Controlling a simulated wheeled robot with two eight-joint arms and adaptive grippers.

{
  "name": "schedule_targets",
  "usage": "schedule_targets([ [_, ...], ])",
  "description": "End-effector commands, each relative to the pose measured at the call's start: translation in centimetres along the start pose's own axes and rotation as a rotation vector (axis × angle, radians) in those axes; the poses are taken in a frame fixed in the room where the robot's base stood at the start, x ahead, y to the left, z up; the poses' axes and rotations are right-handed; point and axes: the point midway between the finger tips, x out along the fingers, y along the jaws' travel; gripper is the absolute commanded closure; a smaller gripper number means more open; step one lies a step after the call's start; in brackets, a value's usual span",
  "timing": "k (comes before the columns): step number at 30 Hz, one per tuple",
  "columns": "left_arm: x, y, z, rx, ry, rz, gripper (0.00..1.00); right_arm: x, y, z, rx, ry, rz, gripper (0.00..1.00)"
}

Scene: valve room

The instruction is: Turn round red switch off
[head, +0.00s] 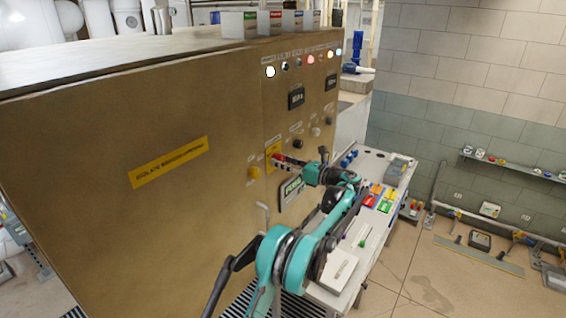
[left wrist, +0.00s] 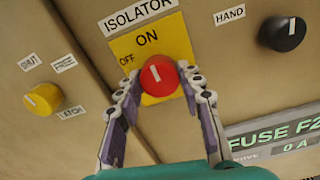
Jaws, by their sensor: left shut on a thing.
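The round red switch (left wrist: 159,76) sits on a yellow plate (left wrist: 176,33) marked ISOLATOR, ON and OFF. Its white mark points up toward ON, leaning slightly left. My left gripper (left wrist: 162,84) has one finger on each side of the red knob and is shut on it. My right gripper cannot be made out in either view.
A yellow knob (left wrist: 43,98) is left of the switch and a black HAND knob (left wrist: 282,33) is right. A FUSE display (left wrist: 275,133) is below right. Floor at right is partly clear.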

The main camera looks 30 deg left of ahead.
Motion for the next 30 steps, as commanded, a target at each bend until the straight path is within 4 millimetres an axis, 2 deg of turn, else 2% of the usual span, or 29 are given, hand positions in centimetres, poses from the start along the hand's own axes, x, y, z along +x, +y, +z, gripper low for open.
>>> schedule_targets([
  [7,0.0,0.0,0.0,-0.028,-0.001,-0.001,0.92,0.2,0.0,0.2,0.000,0.000,0.000,0.60],
  [13,0.0,-0.1,-0.1,-0.124,0.001,-0.002,0.92,0.9,0.0,0.6,0.000,0.000,0.000,0.60],
  [30,0.0,0.0,-0.1,-0.640,0.012,-0.004,0.92,3.2,0.0,2.3,0.000,0.000,0.000,0.60],
])
